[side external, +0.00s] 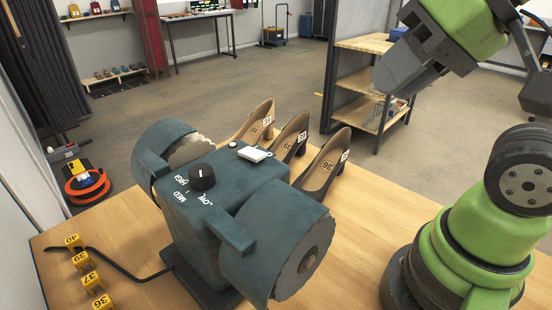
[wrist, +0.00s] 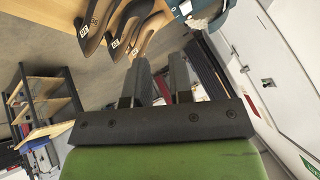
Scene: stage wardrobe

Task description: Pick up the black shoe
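Three high-heeled shoes stand in a row on the wooden table behind the grinder in the side view. The nearest shoe (side external: 318,178) looks dark grey to black, with a tan insole marked 36. My gripper (side external: 392,82) is in the air to the upper right, well apart from the shoes. Its two fingers (wrist: 160,68) are apart with nothing between them.
A teal double-wheel grinder (side external: 205,225) with a black knob stands left of the shoes. Yellow number blocks (side external: 82,260) and a black cable lie at the table's left. The table (side external: 365,220) is bare right of the nearest shoe. A wooden shelf unit (side external: 357,85) stands behind.

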